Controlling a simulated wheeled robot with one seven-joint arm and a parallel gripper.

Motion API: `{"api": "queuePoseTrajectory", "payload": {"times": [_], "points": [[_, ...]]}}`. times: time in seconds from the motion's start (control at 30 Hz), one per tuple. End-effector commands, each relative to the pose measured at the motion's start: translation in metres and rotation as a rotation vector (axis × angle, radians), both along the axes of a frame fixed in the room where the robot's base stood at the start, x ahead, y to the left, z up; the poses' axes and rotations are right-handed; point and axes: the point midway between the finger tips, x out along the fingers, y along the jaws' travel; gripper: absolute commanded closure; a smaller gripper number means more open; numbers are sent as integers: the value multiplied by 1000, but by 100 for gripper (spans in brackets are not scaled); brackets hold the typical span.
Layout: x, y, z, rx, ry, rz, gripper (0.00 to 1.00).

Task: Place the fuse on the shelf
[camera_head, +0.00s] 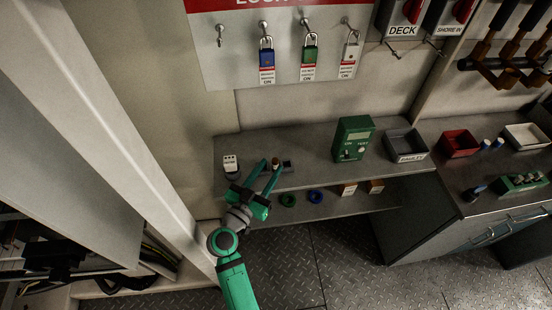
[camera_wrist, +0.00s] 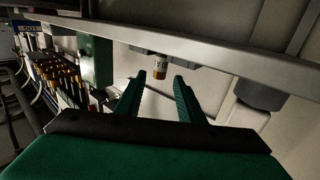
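The fuse (camera_head: 275,163), a small cylinder with a brown end, is by the front left part of the grey upper shelf (camera_head: 310,175), next to a dark grey block (camera_head: 289,166). In the wrist view the fuse (camera_wrist: 160,68) shows tan and brown just beyond my fingertips, against a grey piece. I cannot tell whether it stands in that piece. My gripper (camera_head: 269,165) is open, its green fingers spread and pointing at the fuse. The open fingers also show in the wrist view (camera_wrist: 157,90), with nothing between them.
A white device (camera_head: 231,164) stands at the shelf's left end. A green meter (camera_head: 353,139) and a grey bin (camera_head: 406,144) stand to the right. The lower shelf holds a green ring (camera_head: 288,200), a blue ring (camera_head: 315,197) and small boxes (camera_head: 347,190). Padlocks (camera_head: 309,55) hang above.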

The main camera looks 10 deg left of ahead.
Motion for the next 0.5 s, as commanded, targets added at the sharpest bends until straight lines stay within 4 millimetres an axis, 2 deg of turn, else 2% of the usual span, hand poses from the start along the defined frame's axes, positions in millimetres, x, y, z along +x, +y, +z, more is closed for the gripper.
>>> {"api": "queuePoseTrajectory", "payload": {"times": [0.1, 0.33, 0.43, 0.5], "points": [[-18, 5, -1, -2, 2, 0, 65], [-37, 8, 0, 0, -4, -5, 65], [-47, -6, 1, -2, -33, -18, 65], [-60, -24, 3, -4, -75, -30, 65]]}}
